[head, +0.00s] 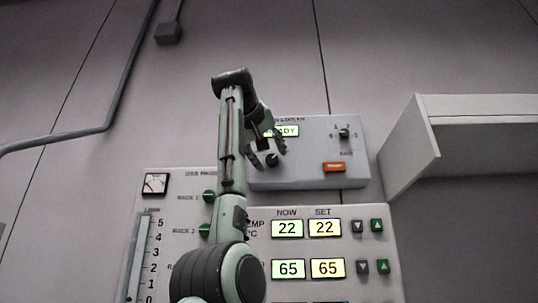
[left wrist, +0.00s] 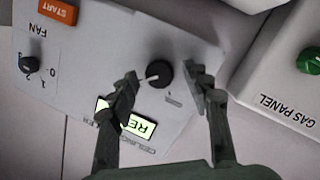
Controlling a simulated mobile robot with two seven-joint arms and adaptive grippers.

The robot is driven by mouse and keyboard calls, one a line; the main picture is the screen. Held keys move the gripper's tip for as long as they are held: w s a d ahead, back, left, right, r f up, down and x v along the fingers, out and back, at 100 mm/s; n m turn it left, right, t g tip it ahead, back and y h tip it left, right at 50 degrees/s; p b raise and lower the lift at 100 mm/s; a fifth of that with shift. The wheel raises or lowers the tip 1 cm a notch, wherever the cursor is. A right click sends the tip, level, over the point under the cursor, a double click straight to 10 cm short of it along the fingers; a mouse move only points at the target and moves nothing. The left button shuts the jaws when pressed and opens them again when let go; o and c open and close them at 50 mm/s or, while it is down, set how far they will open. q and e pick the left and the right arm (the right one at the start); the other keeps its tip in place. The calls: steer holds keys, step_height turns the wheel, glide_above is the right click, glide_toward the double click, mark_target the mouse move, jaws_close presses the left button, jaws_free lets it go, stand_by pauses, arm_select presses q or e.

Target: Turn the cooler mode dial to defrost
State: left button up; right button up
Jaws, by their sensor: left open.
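The cooler panel (head: 315,160) is a grey box on the wall with a lit display (head: 287,131) whose visible end reads "ADY". Its black round mode dial (left wrist: 158,74) shows in the left wrist view with a light pointer mark at its left side. The dial also shows in the head view (head: 271,160), low on the box. My left gripper (left wrist: 168,86) is open, with one finger on each side of the dial and visible gaps between. In the head view the left gripper (head: 273,148) is at the dial. The dial's position labels cannot be read. My right gripper is out of view.
A fan knob (head: 344,133) and orange start button (head: 334,167) are on the same box. A pale shelf-like box (head: 440,120) juts out at right.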

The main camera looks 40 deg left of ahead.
arm_select(q)
steer(key=v, duration=1.2)
steer(key=shift+f, duration=0.15)
